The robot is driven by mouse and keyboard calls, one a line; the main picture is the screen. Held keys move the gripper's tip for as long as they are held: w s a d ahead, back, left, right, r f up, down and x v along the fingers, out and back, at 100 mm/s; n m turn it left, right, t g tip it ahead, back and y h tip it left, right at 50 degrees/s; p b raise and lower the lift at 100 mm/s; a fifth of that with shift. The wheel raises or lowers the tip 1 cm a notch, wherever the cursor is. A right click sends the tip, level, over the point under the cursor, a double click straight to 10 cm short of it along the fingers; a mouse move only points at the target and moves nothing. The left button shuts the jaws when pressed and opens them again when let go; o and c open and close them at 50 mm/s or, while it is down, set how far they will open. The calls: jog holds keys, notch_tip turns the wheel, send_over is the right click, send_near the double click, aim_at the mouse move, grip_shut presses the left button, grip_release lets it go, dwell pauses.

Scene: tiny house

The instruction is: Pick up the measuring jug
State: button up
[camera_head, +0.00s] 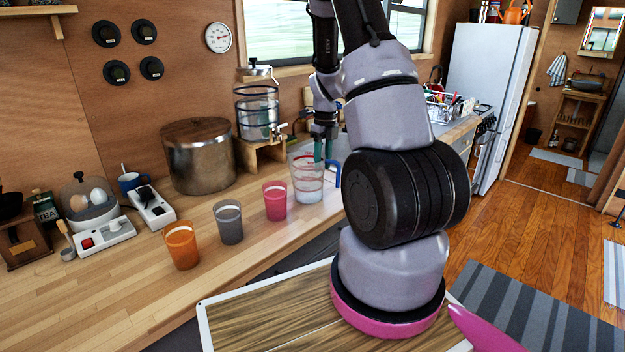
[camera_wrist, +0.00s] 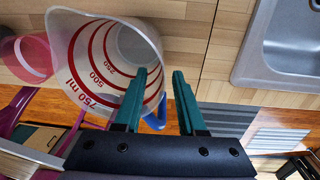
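The measuring jug (camera_head: 307,188) is clear with red markings and stands upright near the counter's front edge. In the wrist view the jug (camera_wrist: 75,45) shows from above at upper left, and its blue handle (camera_wrist: 154,123) shows between my fingers. My gripper (camera_head: 323,156) points down at the jug's handle side. In the wrist view my gripper's teal fingers (camera_wrist: 160,75) are apart. The left finger overlaps the jug's mouth and rim; the right finger is outside it. I cannot tell whether either finger touches the jug.
A pink cup (camera_head: 275,201), a grey cup (camera_head: 229,222) and an orange cup (camera_head: 181,245) stand left of the jug. A drink dispenser (camera_head: 257,112) on a wooden stand and a large pot (camera_head: 198,157) are behind. A sink (camera_wrist: 285,45) lies right in the wrist view.

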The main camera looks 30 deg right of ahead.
aim_at(320, 176)
jog(key=f, duration=0.5)
jog(key=shift+w+a+f, duration=0.1)
jog(key=shift+w+a, duration=0.15)
jog(key=shift+w, duration=0.05)
jog(key=shift+c, duration=0.3)
grip_shut()
dwell(0.8)
